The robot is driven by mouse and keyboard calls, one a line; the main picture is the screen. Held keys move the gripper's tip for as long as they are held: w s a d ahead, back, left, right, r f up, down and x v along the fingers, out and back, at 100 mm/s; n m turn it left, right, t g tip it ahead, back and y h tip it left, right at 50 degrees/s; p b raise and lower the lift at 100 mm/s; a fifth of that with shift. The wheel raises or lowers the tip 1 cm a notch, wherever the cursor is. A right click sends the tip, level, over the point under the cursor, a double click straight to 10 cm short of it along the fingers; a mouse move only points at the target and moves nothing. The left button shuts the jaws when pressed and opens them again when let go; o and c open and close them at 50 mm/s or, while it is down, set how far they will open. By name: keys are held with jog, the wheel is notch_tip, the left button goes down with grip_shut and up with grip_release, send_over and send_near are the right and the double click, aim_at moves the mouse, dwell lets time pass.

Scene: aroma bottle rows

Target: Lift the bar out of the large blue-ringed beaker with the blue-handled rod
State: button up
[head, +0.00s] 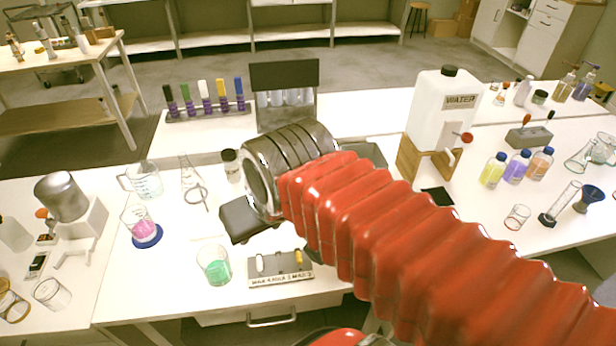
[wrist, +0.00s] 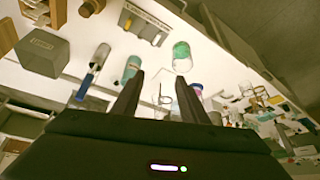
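In the head view, a glass beaker with pink liquid (head: 141,229) stands on a blue disc (head: 148,241) at the left of the front table. I cannot tell any bar inside it. My gripper (wrist: 158,92) is open and empty in the wrist view, its two dark fingers apart above the table. In the head view its dark body (head: 238,222) partly shows below the silver wrist. A blue-handled item (wrist: 85,84), perhaps the rod, lies beside a clear glass vessel in the wrist view; my arm hides that area in the head view. A teal-tinted vessel (wrist: 132,67) shows near one finger.
A beaker of green liquid (head: 214,267) stands near the labelled holder (head: 280,270), which holds a white and a yellow piece. A white water container (head: 443,110) is at right.

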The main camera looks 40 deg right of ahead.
jog(key=w+d+r+m+g, duration=0.1)
jog(key=w+d+m, duration=0.2)
jog(key=w+d, duration=0.3)
jog(key=w+d+m+g, duration=0.2)
jog(key=w+d+m, duration=0.2)
jog(key=d, duration=0.5)
jog(key=w+d+r+m+g, duration=0.1)
jog(key=w+d+m+g, duration=0.1)
jog(key=w+d, duration=0.5)
jog(key=shift+w+d+r+m, duration=0.25)
jog(key=shift+w+r+m, duration=0.1)
jog(key=shift+m, duration=0.55)
jog(key=shift+f, duration=0.1)
jog(key=shift+f, duration=4.3)
jog(key=shift+a+f, duration=0.1)
jog(key=shift+f, duration=2.5)
